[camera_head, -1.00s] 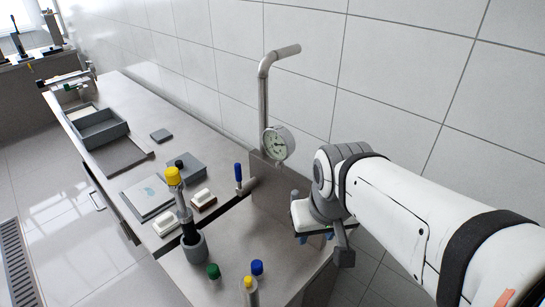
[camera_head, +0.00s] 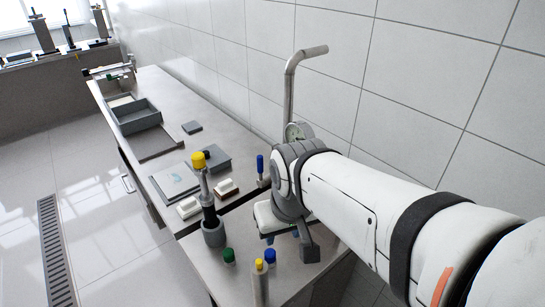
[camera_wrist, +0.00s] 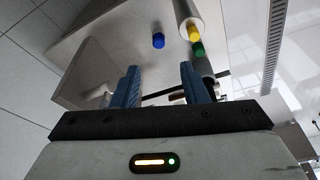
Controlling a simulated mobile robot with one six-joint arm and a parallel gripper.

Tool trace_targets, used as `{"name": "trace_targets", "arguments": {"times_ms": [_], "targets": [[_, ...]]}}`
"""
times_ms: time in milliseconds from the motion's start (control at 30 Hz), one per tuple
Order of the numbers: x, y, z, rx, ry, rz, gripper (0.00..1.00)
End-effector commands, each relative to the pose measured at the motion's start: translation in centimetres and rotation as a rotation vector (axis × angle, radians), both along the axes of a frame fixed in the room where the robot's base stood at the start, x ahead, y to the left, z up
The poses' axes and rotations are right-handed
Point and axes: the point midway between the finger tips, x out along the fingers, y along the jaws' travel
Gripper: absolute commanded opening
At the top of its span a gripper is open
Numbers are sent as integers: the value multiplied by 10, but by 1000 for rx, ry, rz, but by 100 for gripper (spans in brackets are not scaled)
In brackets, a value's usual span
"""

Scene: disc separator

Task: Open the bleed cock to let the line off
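A bent metal pipe (camera_head: 289,95) rises at the back of the bench in the head view. Its round gauge (camera_head: 293,131) is now partly covered by my arm. A blue-handled upright piece (camera_head: 260,164) stands just left of my wrist, close to the pipe; I cannot tell whether it is the bleed cock. My gripper (camera_wrist: 158,82) is open, with its two blue fingers apart in the wrist view. A small metal piece (camera_wrist: 177,98) shows low between the fingers, partly hidden by the gripper body; I cannot tell if it touches them. In the head view the fingers are mostly hidden.
A yellow-topped tool stands in a grey holder (camera_head: 214,232). Green (camera_head: 228,255), blue (camera_head: 270,256) and yellow (camera_head: 259,264) caps stand at the near bench edge. A grey tray (camera_head: 134,117) and flat boxes lie farther along. The tiled wall is close behind.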

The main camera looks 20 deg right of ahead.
Motion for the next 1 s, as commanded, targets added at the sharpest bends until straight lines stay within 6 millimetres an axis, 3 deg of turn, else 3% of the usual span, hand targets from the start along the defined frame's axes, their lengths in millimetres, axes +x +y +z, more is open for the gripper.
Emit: {"name": "trace_targets", "arguments": {"times_ms": [167, 400, 600, 833, 1000], "targets": [[15, -11, 8, -15, 29, 34, 40], [75, -62, 25, -50, 150, 182, 40], [112, -106, 23, -48, 230, 299, 40], [124, -125, 14, -41, 258, 352, 40], [123, -125, -10, -41, 259, 354, 40]]}}
